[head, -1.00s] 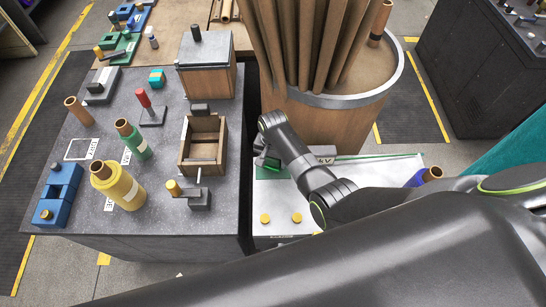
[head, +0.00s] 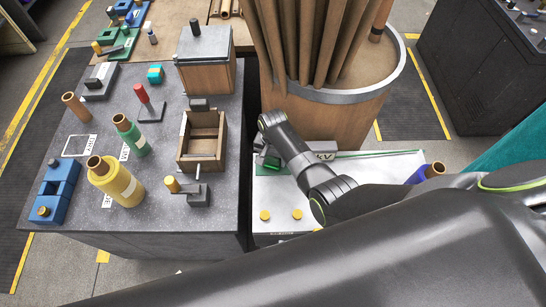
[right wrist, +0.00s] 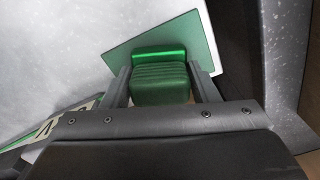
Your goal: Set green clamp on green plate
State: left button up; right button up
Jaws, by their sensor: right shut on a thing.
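The green clamp (right wrist: 160,82), a ribbed dark green block with a brighter green top edge, sits between the two fingers of my right gripper (right wrist: 158,72) in the right wrist view. The flat green plate (right wrist: 200,38) lies right behind and under the clamp. I cannot tell whether the clamp touches the plate. In the head view my right gripper (head: 266,160) is over the left end of the white bench, and its own arm mostly hides the clamp and plate. My left gripper is not in view.
The white bench (head: 277,193) has two yellow knobs (head: 281,215) in front and a blue roll (head: 422,175) at right. A wooden bin of tall rolls (head: 322,120) stands behind. The grey table (head: 225,215) at left holds felt rolls, a wooden box (head: 186,152) and blue blocks.

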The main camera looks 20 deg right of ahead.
jog(key=shift+f, duration=0.3)
jog(key=o, duration=1.3)
jog(key=shift+c, duration=0.2)
notch_tip(320, 180, up, 17)
jog(key=b, duration=0.1)
jog(key=shift+r, duration=0.2)
